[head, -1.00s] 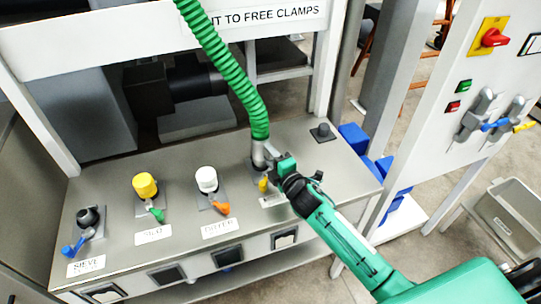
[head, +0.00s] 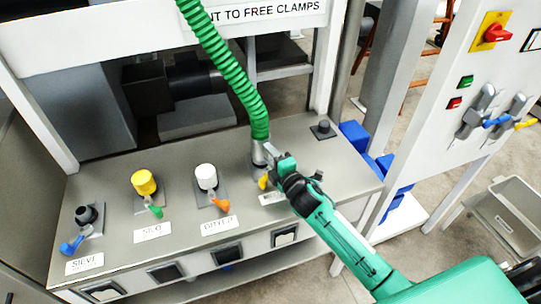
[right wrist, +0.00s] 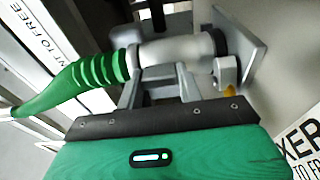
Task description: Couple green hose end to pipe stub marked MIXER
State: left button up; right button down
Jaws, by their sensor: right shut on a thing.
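The green hose (head: 237,85) hangs from above and ends in a grey cuff (head: 261,150) over the MIXER place on the bench. In the right wrist view the hose (right wrist: 70,82) runs left from the pale cuff (right wrist: 170,52). My right gripper (head: 272,154) is shut on the cuff. The cuff's far end meets a dark ring (right wrist: 219,44) at the stub's square plate (right wrist: 240,40); the stub itself is mostly hidden, and I cannot tell how deep the cuff sits. Part of the MIXER label (right wrist: 303,145) shows beside it. My left gripper is not in view.
Stubs with a yellow cap (head: 144,182), a white cap (head: 206,176) and a black top (head: 86,214) stand to the left, with coloured levers. A yellow lever (head: 263,182) is close by the cuff. A small dark post (head: 323,128) stands at the back right.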

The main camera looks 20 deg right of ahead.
jog(key=c, duration=0.8)
grip_release()
jog(key=shift+c, duration=0.2)
jog(key=shift+f, duration=0.1)
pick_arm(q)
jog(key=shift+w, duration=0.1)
pick_arm(e)
jog(key=shift+s, duration=0.1)
jog(key=b+v, duration=0.2)
jog(key=v, duration=1)
jog(key=shift+s, duration=0.1)
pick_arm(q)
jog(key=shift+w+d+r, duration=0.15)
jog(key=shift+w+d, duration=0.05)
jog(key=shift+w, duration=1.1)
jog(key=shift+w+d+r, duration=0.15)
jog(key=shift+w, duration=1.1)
pick_arm(e)
jog(key=shift+s+d, duration=0.25)
jog(key=shift+s, duration=0.45)
